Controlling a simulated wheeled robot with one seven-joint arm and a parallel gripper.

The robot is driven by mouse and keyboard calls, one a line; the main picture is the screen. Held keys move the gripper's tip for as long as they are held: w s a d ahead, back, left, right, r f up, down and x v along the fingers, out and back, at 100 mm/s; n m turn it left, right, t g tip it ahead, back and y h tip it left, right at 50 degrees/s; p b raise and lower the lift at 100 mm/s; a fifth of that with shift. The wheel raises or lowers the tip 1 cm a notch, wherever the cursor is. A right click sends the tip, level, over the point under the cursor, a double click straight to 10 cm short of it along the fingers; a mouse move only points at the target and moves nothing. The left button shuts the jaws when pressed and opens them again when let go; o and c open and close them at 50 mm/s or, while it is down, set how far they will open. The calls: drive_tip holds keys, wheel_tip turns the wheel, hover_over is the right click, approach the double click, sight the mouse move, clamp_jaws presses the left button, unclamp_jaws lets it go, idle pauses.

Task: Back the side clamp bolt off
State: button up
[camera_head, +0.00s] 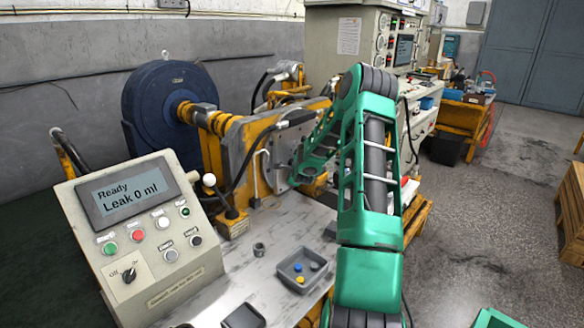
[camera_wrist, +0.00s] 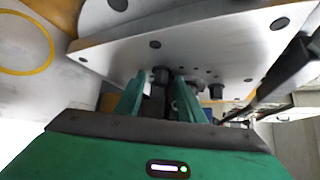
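A dark bolt (camera_wrist: 161,76) hangs from the underside of a pale metal plate (camera_wrist: 205,55) in the wrist view. I cannot tell for certain whether it is the side clamp bolt. My gripper (camera_wrist: 161,92) has its two green fingers on either side of the bolt, close to it. Whether they touch it is unclear. A second dark bolt (camera_wrist: 216,91) sticks out of the plate to the right. In the head view my gripper is at the upright plate (camera_head: 285,150) on the yellow fixture (camera_head: 238,150), and my arm hides most of the fingers and bolt.
A control box (camera_head: 135,235) at left reads "Ready, Leak 0 ml". A grey tray (camera_head: 292,285) holds blue and yellow caps; a small grey ring (camera_head: 259,248) lies nearby. A white-knobbed lever (camera_head: 209,180) stands left of the fixture. A dark bar crosses the wrist view's right side.

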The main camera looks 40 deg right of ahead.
drive_tip(key=shift+c, duration=0.6)
clamp_jaws()
drive_tip(key=shift+f, duration=0.15)
drive_tip(key=shift+a+f+n+t+h, duration=0.1)
drive_tip(key=shift+f+n+t+h, duration=0.25)
drive_tip(key=shift+n+t+h, duration=0.75)
drive_tip(key=shift+d+f+n+t+h, duration=0.1)
drive_tip(key=shift+f+n+t+h, duration=0.5)
drive_tip(key=shift+n, duration=0.9)
drive_tip(key=shift+a+f+n+t+h, duration=0.15)
drive_tip(key=shift+n+t+h, duration=0.55)
drive_tip(key=shift+n+t, duration=0.5)
